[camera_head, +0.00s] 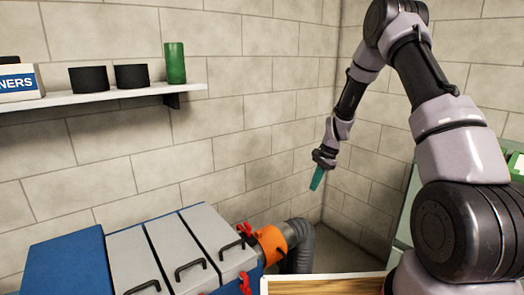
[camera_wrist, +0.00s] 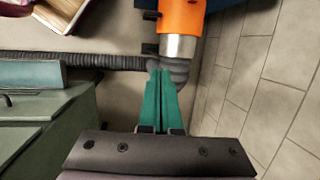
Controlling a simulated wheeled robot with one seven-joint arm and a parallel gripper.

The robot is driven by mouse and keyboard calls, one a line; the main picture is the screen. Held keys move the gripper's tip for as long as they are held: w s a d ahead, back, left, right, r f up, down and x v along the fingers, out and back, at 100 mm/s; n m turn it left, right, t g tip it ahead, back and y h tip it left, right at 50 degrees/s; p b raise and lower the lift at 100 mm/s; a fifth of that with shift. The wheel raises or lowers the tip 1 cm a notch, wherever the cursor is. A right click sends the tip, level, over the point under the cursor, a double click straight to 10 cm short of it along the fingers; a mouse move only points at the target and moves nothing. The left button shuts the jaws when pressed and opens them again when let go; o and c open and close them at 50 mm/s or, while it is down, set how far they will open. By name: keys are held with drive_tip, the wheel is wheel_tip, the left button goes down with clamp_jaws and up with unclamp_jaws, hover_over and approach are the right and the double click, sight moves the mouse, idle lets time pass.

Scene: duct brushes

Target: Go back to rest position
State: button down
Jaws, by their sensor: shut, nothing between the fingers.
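My gripper (camera_head: 317,179) hangs in the air near the room corner in the head view, pointing down. Its teal fingers are together and hold nothing. In the wrist view my gripper (camera_wrist: 160,75) also shows its fingers shut, with a grey hose and a metal collar below and beyond the tips. My arm comes in from the right side of the head view and bends over at the top. No brush can be made out in either view.
A blue and grey box unit (camera_head: 75,266) with black handles stands at lower left. An orange collar (camera_head: 271,244) joins it to a dark flexible hose (camera_head: 299,246). A wall shelf (camera_head: 130,93) holds black cylinders (camera_head: 88,79) and a green can (camera_head: 175,62). A green cabinet (camera_wrist: 45,110) shows left.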

drive_tip(key=s+d+r+n+t, duration=0.15)
drive_tip(key=s+r, duration=0.35)
drive_tip(key=r, duration=0.8)
drive_tip(key=s+r+n+t, duration=0.2)
drive_tip(key=s+r, duration=0.2)
drive_tip(key=r, duration=0.9)
drive_tip(key=s+d+r+n+t, duration=0.1)
drive_tip(key=s+r, duration=0.3)
drive_tip(key=s, duration=0.3)
drive_tip(key=s+r+n+t+h, duration=0.1)
drive_tip(key=s+r, duration=0.3)
drive_tip(key=s, duration=0.4)
drive_tip(key=s+d+r+n+t, duration=0.1)
drive_tip(key=s+r, duration=0.3)
drive_tip(key=s, duration=0.4)
drive_tip(key=shift+d+t, duration=0.3)
drive_tip(key=shift+t, duration=0.05)
drive_tip(key=shift+r, duration=0.1)
